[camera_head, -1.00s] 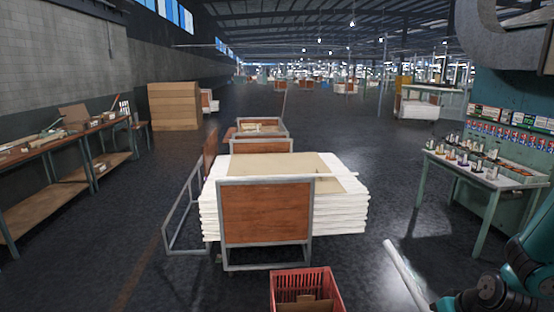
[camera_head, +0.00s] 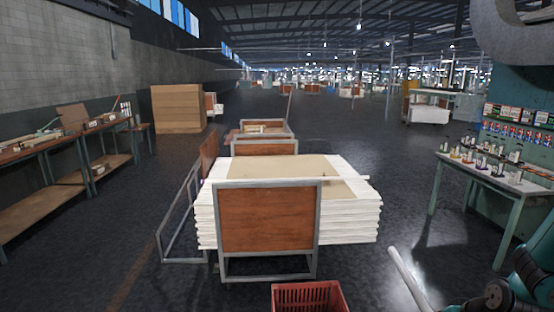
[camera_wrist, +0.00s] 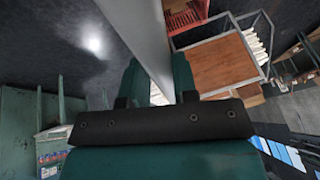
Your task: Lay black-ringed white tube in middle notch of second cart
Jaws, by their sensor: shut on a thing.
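A white tube (camera_head: 410,280) slants up and left from my gripper at the bottom right of the head view. In the wrist view the tube (camera_wrist: 150,45) runs between the two fingers of my gripper (camera_wrist: 157,80), which is shut on it. No black rings can be made out on the visible part. The nearest cart (camera_head: 268,218) has a wooden end panel in a grey frame and a stack of white sheets behind it. Another framed cart (camera_head: 264,147) stands behind the stack. No notches can be made out on either cart.
A red crate (camera_head: 308,297) sits on the floor before the nearest cart. A thin white rod (camera_head: 345,179) shows at the panel's top edge. A workbench (camera_head: 60,152) lines the left wall; a table (camera_head: 495,175) stands right. The floor between cart and table is clear.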

